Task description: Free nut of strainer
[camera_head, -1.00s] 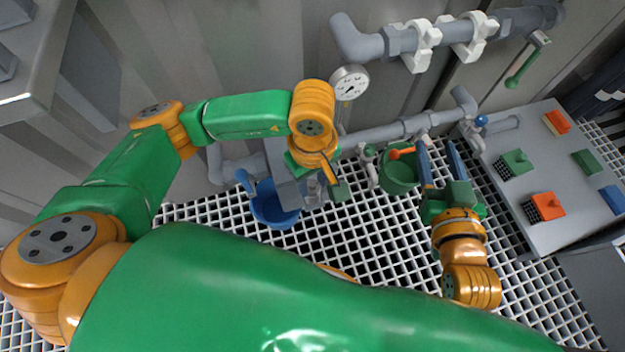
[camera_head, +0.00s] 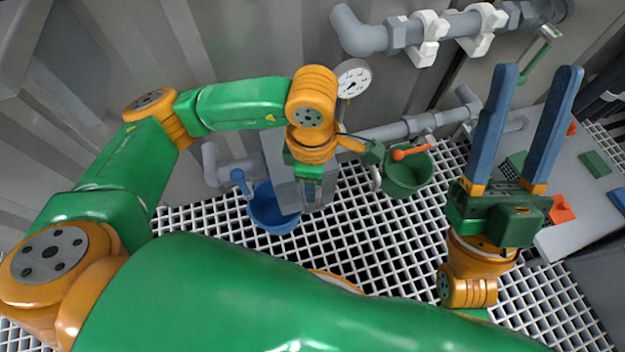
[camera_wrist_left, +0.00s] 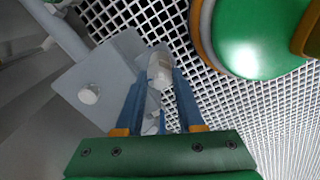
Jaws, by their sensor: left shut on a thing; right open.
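The strainer (camera_head: 285,165) is a grey body in the pipe run, partly hidden by my left arm in the head view. In the left wrist view, my left gripper (camera_wrist_left: 160,85) is shut on a light grey, rounded part at the strainer that looks like the nut (camera_wrist_left: 160,68). The left gripper also shows in the head view (camera_head: 311,192), pointing down, with its hold partly hidden. My right gripper (camera_head: 533,75) is open and empty, its blue fingers spread and raised over the panel at the right.
A blue bucket (camera_head: 262,222) stands on the white grating below the strainer. A green bucket (camera_head: 408,188) holds an orange-handled tool (camera_head: 412,150). A pressure gauge (camera_head: 353,78) and pipes (camera_head: 455,27) line the wall. A grey panel (camera_head: 565,235) with coloured blocks lies at the right.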

